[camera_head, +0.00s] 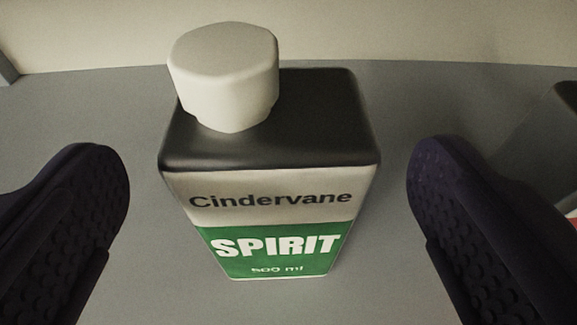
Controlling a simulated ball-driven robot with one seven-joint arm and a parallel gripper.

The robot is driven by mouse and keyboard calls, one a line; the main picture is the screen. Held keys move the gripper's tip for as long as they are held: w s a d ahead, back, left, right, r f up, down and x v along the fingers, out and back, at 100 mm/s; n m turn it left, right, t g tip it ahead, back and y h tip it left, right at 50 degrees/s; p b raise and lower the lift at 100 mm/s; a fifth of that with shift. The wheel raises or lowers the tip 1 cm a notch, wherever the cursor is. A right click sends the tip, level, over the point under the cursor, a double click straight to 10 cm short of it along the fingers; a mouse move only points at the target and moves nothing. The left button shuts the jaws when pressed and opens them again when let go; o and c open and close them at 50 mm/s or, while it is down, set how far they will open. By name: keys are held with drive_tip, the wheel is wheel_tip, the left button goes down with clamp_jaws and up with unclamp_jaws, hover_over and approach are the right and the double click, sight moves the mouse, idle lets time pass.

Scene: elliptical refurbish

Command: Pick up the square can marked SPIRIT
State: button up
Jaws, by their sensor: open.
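The square can marked SPIRIT (275,210) stands upright on a grey surface in the middle of the view. It has a black top, a white cap (224,75) towards its back left, a pale band reading "Cindervane" and a green band reading "SPIRIT" and "500 ml". My gripper (268,185) is open, with one dark ridged finger on each side of the can. Clear gaps show between both fingers and the can in the picture. How far the fingertips are from the can in depth, I cannot tell.
The grey surface (390,105) is bare around the can. A pale wall (400,30) rises behind it. A dark object (560,130), cut off by the right edge, stands to the right, partly hidden by my right finger.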

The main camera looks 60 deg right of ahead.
sight(263, 186)
drive_tip(key=x, duration=0.4)
drive_tip(key=shift+w+a+f+b, duration=0.1)
drive_tip(key=shift+w+f+b, duration=0.15)
drive_tip(key=shift+f+b, duration=0.1)
drive_tip(key=shift+d, duration=0.3)
drive_tip(key=c, duration=1.3)
drive_tip(key=shift+r, duration=0.15)
